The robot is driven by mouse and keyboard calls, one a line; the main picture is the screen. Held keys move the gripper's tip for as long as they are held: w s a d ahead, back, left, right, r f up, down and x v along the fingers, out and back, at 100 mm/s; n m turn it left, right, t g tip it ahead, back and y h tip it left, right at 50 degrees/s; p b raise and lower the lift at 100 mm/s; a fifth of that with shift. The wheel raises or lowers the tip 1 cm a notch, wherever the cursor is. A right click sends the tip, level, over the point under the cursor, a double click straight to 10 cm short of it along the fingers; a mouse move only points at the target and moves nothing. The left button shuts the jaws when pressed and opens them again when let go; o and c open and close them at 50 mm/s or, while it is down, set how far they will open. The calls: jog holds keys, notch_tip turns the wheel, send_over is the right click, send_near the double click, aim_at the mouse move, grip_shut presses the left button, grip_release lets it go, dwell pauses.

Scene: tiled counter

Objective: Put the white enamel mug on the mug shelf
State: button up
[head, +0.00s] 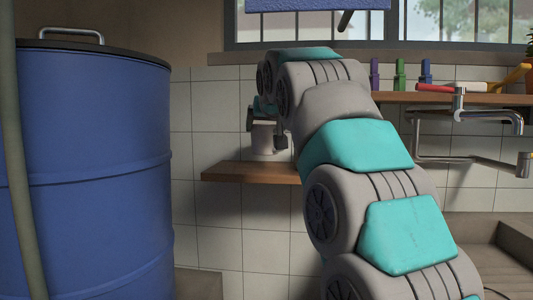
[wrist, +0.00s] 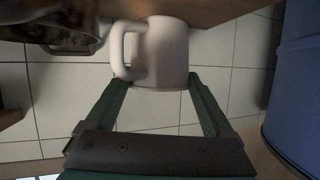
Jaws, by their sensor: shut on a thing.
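The white enamel mug (head: 264,141) is upright at the small wooden shelf (head: 240,173) in the head view. Its base is at the shelf's top surface; I cannot tell whether it rests there or is just above. My gripper (head: 266,127) is shut on the mug, with a finger on either side. In the wrist view the mug (wrist: 163,55) is between the fingertips of my gripper (wrist: 156,84), its handle on the left. The shelf's wood (wrist: 205,12) shows at the top. My arm hides the shelf's right part in the head view.
A large blue barrel (head: 95,165) stands left of the shelf and also shows in the wrist view (wrist: 300,95). A higher ledge (head: 390,98) with small coloured items and a wall tap (head: 490,116) are at right. A dark brown object (wrist: 70,38) is left of the mug.

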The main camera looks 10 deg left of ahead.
aim_at(268, 138)
jog(key=shift+f+b, duration=1.55)
jog(key=shift+f, duration=0.25)
jog(key=shift+f, duration=0.2)
jog(key=o, duration=1.2)
jog(key=shift+r, duration=0.1)
jog(key=shift+r, duration=0.15)
jog(key=shift+v, duration=3.7)
